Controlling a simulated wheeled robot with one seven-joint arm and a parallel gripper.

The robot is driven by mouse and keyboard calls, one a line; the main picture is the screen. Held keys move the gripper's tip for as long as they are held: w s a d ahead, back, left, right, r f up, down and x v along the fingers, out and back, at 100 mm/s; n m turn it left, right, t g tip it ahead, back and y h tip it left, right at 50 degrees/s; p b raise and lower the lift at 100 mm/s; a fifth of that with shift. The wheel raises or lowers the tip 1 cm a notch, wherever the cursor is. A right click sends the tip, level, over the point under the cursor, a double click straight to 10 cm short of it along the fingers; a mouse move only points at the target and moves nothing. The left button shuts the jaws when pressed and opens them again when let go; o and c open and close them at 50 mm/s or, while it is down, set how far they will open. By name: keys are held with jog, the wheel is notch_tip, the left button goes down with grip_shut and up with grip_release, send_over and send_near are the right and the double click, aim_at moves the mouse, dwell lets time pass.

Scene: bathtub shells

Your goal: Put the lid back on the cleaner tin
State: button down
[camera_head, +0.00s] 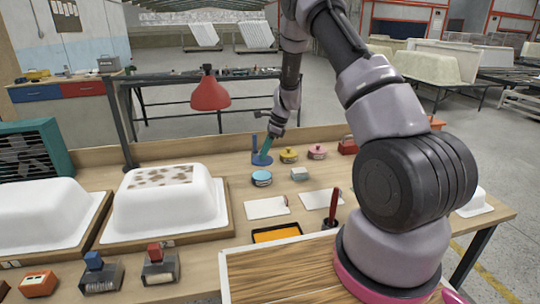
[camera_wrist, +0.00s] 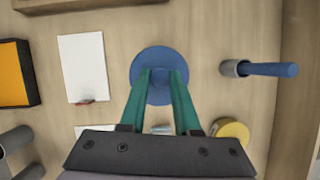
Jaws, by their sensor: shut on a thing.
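A round blue lid (camera_wrist: 159,62) lies between the tips of my gripper's green fingers in the wrist view. My gripper (camera_head: 267,151) is shut on the lid (camera_head: 260,160), which also shows under the fingertips in the head view. The part gripped is hard to make out. A light-blue round tin (camera_head: 262,178) with a pale label stands on the bench, just below the lid in the head picture. I do not see this tin in the wrist view. The gap between lid and bench is hard to judge.
A yellow tin (camera_head: 289,156) and a pink tin (camera_head: 317,152) stand to the right. A small pale block (camera_head: 299,174) is near. A blue-handled tool (camera_wrist: 265,69) stands in a holder beside the lid. White cards (camera_head: 266,208) and an orange tray (camera_head: 277,233) lie nearer.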

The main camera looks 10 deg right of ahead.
aim_at(265, 160)
jog(key=shift+w+a+m, duration=0.1)
jog(key=shift+w+m, duration=0.25)
jog(key=shift+m, duration=0.15)
jog(key=shift+f, duration=3.2)
jog(key=shift+f, duration=0.15)
jog(key=shift+c, duration=0.3)
grip_release()
jog(key=shift+r, duration=3.55)
